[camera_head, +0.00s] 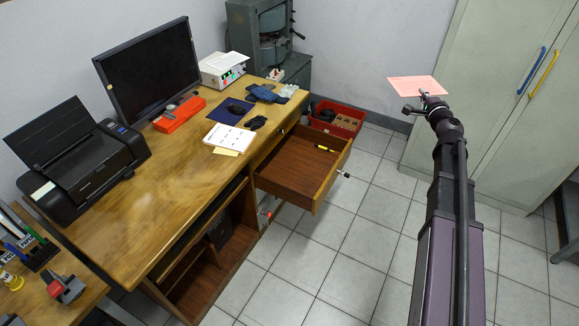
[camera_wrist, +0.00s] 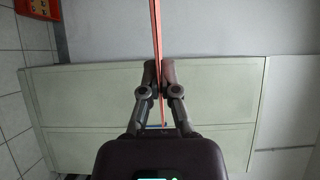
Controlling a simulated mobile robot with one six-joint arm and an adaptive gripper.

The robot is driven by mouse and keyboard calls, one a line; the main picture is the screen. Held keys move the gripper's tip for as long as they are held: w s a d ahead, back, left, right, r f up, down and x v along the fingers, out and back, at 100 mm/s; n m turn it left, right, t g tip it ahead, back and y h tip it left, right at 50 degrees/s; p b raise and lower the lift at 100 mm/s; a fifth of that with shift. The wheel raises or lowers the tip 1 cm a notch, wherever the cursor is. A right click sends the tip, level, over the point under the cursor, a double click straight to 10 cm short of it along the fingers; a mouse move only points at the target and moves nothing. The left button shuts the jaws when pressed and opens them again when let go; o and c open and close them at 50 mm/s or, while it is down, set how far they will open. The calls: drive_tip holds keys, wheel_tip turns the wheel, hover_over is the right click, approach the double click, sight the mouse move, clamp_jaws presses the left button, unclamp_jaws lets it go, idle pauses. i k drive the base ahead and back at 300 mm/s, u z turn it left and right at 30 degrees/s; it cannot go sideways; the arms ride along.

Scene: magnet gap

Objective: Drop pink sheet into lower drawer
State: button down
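The pink sheet (camera_head: 412,84) is held out flat in the air at the upper right, in front of the cabinet. My gripper (camera_head: 424,97) is shut on its near edge. In the wrist view the sheet (camera_wrist: 156,30) shows edge-on as a thin strip between the two fingers of my gripper (camera_wrist: 160,76). A wooden drawer (camera_head: 290,165) under the desk top is pulled open, with a small yellow item (camera_head: 325,149) inside. The space below it is largely hidden by this drawer; I cannot clearly make out a lower drawer. The sheet is well to the right of the open drawer.
The desk (camera_head: 130,215) carries a printer (camera_head: 80,165), a monitor (camera_head: 150,70), a white notebook (camera_head: 228,136) and small items. A red crate (camera_head: 318,124) stands on the floor behind the drawer. A pale green cabinet (camera_head: 480,120) stands at right. The tiled floor between is clear.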

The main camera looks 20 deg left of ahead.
sight(297, 166)
drive_tip(key=u, duration=0.7)
drive_tip(key=i, duration=0.5)
